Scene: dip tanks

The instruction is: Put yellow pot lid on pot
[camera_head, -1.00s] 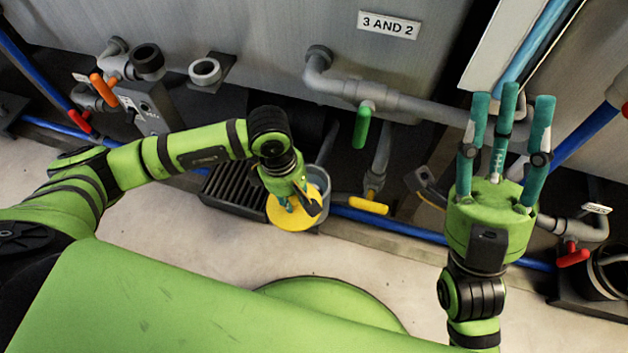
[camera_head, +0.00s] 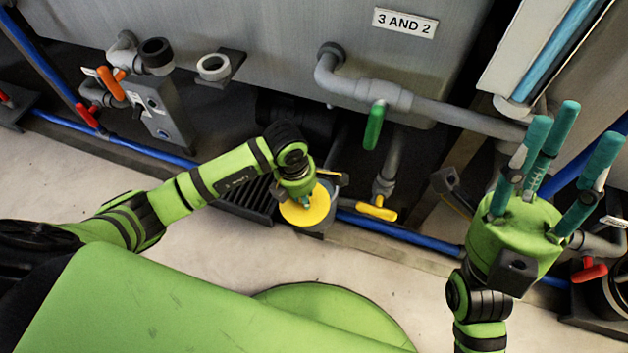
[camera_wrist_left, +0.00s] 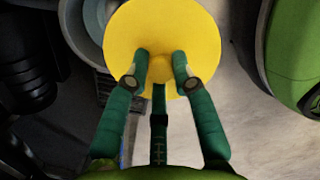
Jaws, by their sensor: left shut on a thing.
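The yellow pot lid (camera_head: 312,212) is a round disc held by my left gripper (camera_wrist_left: 162,62). In the left wrist view the fingers close on the small knob at the middle of the lid (camera_wrist_left: 160,22). The grey pot (camera_head: 334,182) stands on the ground beside the tank. It shows partly behind the lid in the head view, and its rim (camera_wrist_left: 85,42) shows left of the lid in the wrist view. The lid overlaps part of the pot in both views; I cannot tell whether they touch. My right gripper (camera_head: 565,130) is empty, with its fingers apart and pointing up.
A dark slatted grate (camera_head: 247,198) lies left of the pot. A yellow valve handle (camera_head: 377,212) and a blue pipe (camera_head: 400,233) lie right of it. A green valve handle (camera_head: 374,125) hangs above. Pale floor (camera_head: 215,250) in front is clear.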

